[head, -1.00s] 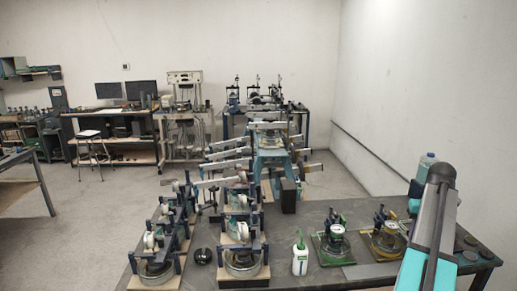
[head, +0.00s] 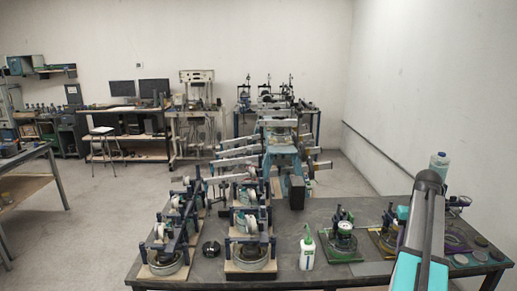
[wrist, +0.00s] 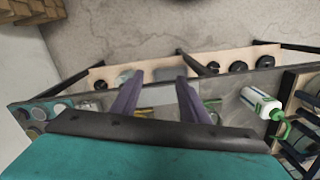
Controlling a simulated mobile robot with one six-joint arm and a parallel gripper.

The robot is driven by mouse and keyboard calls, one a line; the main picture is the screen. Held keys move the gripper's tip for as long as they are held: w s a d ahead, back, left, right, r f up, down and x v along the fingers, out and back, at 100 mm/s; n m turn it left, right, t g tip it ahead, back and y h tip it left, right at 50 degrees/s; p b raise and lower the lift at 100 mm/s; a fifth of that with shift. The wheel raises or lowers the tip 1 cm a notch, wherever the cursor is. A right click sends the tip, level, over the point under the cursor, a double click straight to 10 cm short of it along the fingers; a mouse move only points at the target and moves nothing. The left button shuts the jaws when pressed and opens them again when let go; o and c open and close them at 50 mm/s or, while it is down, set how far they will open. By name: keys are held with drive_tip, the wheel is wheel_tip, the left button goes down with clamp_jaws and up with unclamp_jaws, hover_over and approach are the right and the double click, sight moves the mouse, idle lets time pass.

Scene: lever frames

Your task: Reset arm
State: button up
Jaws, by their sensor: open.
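My gripper (wrist: 158,82) shows in the wrist view with its two dark fingers apart and nothing between them. It points over the workbench (wrist: 225,92), with the bench surface and a lower shelf beyond the fingertips. In the head view my teal and grey arm (head: 420,240) rises at the lower right, in front of the bench's right end. My fingertips cannot be made out in the head view.
Open floor (head: 100,230) lies to the left.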

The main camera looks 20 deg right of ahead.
drive_tip(key=w+a+f+n+g+y+b, duration=0.1)
drive_tip(key=w+a+f+n+g+b, duration=0.2)
drive_tip(key=a+f, duration=1.3)
drive_tip(key=w+a+f+n+g+y+b, duration=0.1)
drive_tip(key=w+a+f+n+b, duration=0.2)
drive_tip(key=a+f, duration=1.35)
drive_tip(key=s+a+f+n+g+h+b, duration=0.15)
drive_tip(key=s+a+f, duration=0.25)
drive_tip(key=a+f, duration=0.4)
drive_tip(key=s+a+f+g+b, duration=0.1)
drive_tip(key=s+a+f+b, duration=0.1)
drive_tip(key=s+a+f, duration=0.6)
drive_tip(key=s+a+f+b, duration=0.1)
drive_tip(key=s+a+f, duration=0.1)
drive_tip(key=s+f, duration=0.3)
drive_tip(key=s+a+f+t+b, duration=0.1)
drive_tip(key=s+a+f, duration=0.2)
drive_tip(key=s+f, duration=0.2)
drive_tip(key=shift+s+a+f+h, duration=0.35)
drive_tip(key=shift+f+h, duration=0.1)
drive_tip(key=shift+f, duration=1.15)
